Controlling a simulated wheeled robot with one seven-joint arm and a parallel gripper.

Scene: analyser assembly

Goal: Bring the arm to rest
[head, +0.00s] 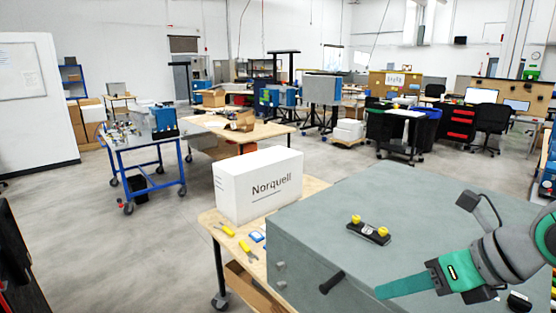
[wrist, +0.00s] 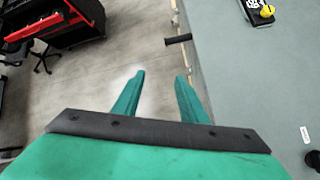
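My gripper (head: 408,285) is at the lower right of the head view, with its green fingers pointing left over the grey top of a large box-shaped unit (head: 330,215). In the wrist view my gripper (wrist: 158,80) has its two green fingers apart, with nothing between them. Floor and the edge of the grey unit (wrist: 260,80) show beyond the fingertips. A black part with yellow knobs (head: 369,230) lies on the grey top, beyond the gripper and apart from it. It also shows at the top right of the wrist view (wrist: 260,10).
A black handle (head: 332,281) sticks out from the unit's front side. A white Norquell box (head: 258,184) and yellow-handled tools (head: 223,229) are on the wooden table (head: 207,217). A blue cart (head: 122,147) stands at left. Grey floor between is open.

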